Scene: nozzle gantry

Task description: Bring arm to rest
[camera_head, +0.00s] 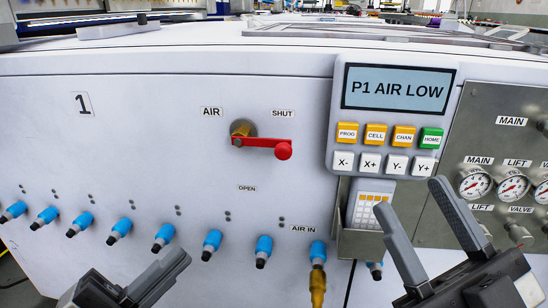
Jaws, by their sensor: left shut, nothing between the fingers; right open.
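My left gripper (176,264) is at the bottom left, shut and empty, in front of the white panel and below the row of blue fittings. My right gripper (412,198) is at the lower right, its two fingers spread apart with nothing between them. It is in front of the grey gauge plate and below the control box. Both arms come in from the bottom edge, and most of each is out of view.
A red AIR lever (262,143) lies horizontal, its knob under the SHUT label. The control box display (396,90) reads "P1 AIR LOW". Blue fittings (213,241) line the panel's lower part; a brass connector (318,284) hangs at AIR IN. Gauges (513,187) are at right.

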